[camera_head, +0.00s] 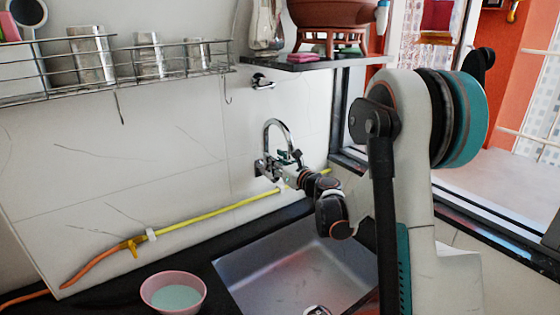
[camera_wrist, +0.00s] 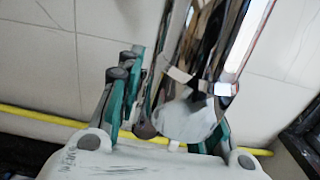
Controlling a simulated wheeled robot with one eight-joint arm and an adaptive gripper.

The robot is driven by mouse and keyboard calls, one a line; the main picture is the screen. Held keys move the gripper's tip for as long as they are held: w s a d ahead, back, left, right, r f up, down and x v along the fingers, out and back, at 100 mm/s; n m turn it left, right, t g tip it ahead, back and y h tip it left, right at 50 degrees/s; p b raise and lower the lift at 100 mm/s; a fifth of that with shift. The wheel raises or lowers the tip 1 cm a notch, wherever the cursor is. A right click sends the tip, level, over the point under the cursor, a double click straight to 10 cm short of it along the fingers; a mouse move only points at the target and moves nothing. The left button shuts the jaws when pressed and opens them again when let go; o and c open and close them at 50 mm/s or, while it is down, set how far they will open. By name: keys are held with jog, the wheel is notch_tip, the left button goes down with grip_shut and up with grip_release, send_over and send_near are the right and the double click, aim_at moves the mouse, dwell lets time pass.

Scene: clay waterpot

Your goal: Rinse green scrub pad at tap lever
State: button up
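The chrome tap (camera_head: 277,127) is fixed to the tiled wall above the sink, its curved spout at the top. My gripper (camera_head: 293,168) is at the tap's body, just below the spout. In the wrist view, the teal fingers of my gripper (camera_wrist: 170,115) stand apart, on either side of the large, close chrome tap (camera_wrist: 197,45). The lever cannot be told clearly from the tap's body, and I cannot tell whether the fingers touch it. I cannot make out a green scrub pad in either view.
The steel sink (camera_head: 290,262) lies below my arm. A pink bowl (camera_head: 147,294) with pale green contents stands at its left. A yellow hose (camera_head: 215,211) runs along the wall. A wire rack (camera_head: 120,78) and a shelf (camera_head: 340,62) with a pink block (camera_head: 303,57) hang above.

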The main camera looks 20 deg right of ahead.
grip_shut()
jog(key=d+m, duration=0.2)
jog(key=m, duration=0.1)
jog(key=shift+w+f, duration=0.15)
jog(key=shift+w, duration=0.05)
jog(key=shift+o, duration=1.9)
grip_release()
jog(key=shift+d, duration=0.1)
